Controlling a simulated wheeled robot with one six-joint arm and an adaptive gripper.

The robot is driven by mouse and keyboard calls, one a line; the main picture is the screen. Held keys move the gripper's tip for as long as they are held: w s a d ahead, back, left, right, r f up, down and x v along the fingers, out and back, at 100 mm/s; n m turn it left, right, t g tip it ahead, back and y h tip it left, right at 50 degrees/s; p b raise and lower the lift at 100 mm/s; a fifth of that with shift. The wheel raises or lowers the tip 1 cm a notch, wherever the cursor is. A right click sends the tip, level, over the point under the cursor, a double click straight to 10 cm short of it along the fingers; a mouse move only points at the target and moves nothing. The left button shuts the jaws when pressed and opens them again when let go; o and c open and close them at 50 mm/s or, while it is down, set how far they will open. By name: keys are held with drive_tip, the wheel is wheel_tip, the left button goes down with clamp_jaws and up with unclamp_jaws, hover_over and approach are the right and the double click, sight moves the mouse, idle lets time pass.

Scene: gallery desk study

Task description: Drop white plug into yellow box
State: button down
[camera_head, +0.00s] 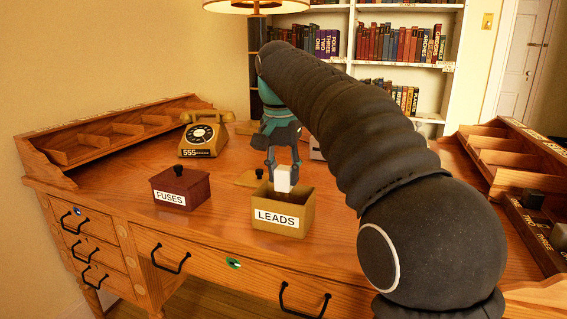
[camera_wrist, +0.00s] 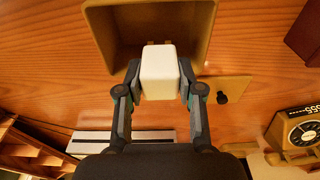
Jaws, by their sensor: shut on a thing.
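The white plug (camera_head: 283,178) is held between the fingers of my gripper (camera_head: 284,170). In the wrist view the plug (camera_wrist: 160,73) sits between both fingertips of the gripper (camera_wrist: 160,88), with small prongs showing at its far end. The yellow box (camera_head: 302,212), labelled LEADS, stands open on the desk. In the head view the plug shows over the box's opening, near its back rim. In the wrist view the open box (camera_wrist: 97,30) lies just beyond the plug, which overlaps its near rim. The exact height of the plug above the box is hard to tell.
The box's yellow lid (camera_head: 250,179) lies on the desk behind it. A closed red box (camera_head: 181,190) labelled FUSES stands to the left. A yellow telephone (camera_head: 205,135) is at the back left. Wooden organisers (camera_head: 95,140) line both desk sides. Bare desktop (camera_head: 232,212) lies between the boxes.

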sight(283, 168)
drive_tip(key=shift+f, duration=0.5)
drive_tip(key=c, duration=0.7)
unclamp_jaws()
drive_tip(key=shift+o, duration=0.2)
drive_tip(key=shift+r, duration=0.1)
drive_tip(key=r, duration=0.6)
drive_tip(key=shift+s+a+r, duration=0.2)
drive_tip(key=shift+s+r, duration=0.15)
drive_tip(key=shift+r, duration=0.05)
drive_tip(key=shift+s+r, duration=0.1)
drive_tip(key=shift+r, duration=0.15)
